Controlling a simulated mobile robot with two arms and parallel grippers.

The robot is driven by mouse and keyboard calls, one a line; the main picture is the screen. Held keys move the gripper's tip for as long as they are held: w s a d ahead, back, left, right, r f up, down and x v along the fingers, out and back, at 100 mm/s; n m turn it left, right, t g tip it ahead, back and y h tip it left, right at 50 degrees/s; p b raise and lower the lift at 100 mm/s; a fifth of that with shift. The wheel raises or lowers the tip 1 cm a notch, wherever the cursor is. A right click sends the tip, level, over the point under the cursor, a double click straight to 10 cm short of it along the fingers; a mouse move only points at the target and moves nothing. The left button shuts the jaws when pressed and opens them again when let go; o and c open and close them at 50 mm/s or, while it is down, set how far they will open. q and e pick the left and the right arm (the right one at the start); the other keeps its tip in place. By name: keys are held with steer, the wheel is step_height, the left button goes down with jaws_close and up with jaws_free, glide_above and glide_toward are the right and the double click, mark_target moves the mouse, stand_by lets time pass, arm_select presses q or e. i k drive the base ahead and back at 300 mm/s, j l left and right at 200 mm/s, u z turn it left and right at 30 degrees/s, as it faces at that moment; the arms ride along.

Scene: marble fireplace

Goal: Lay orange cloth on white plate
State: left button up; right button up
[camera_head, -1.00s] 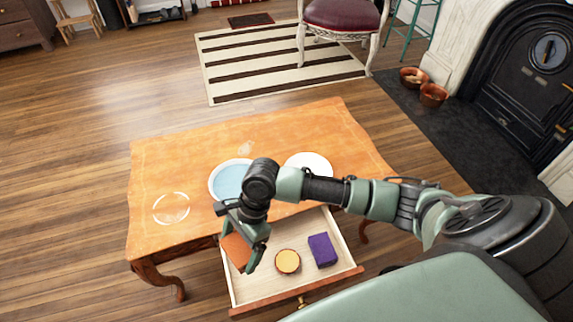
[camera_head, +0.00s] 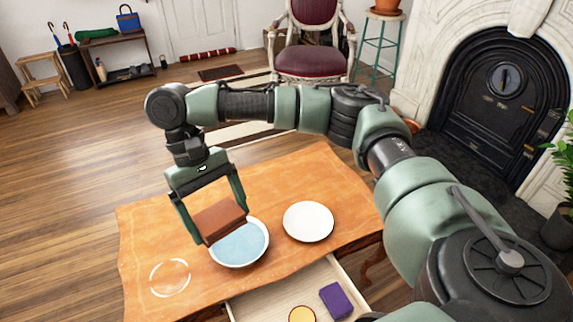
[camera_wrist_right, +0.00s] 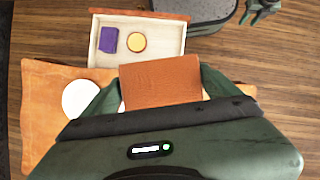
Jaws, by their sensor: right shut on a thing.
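The orange cloth (camera_head: 218,221) is a folded, brownish-orange block held between the fingers of my right gripper (camera_head: 217,222). It also shows large in the right wrist view (camera_wrist_right: 160,84). My right gripper is shut on it and holds it up over the table, in front of part of the blue-filled plate in the head view. The white plate (camera_head: 308,222) lies empty on the table to the right of the cloth; in the right wrist view it is at the left (camera_wrist_right: 80,99), partly hidden by a finger.
The wooden table (camera_head: 290,180) also bears a blue-filled white dish (camera_head: 240,246) and a pale ring mark or clear dish (camera_head: 170,278). The open drawer (camera_head: 262,304) holds a purple cloth (camera_head: 336,300) and a round yellow-topped thing (camera_head: 302,315). A chair (camera_head: 313,60) stands beyond.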

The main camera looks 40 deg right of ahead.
mark_target(309, 222)
steer(key=i+j+z, duration=0.55)
steer(key=j, duration=0.15)
steer(key=j+z, duration=0.45)
steer(key=z, duration=0.3)
steer(key=i, duration=0.05)
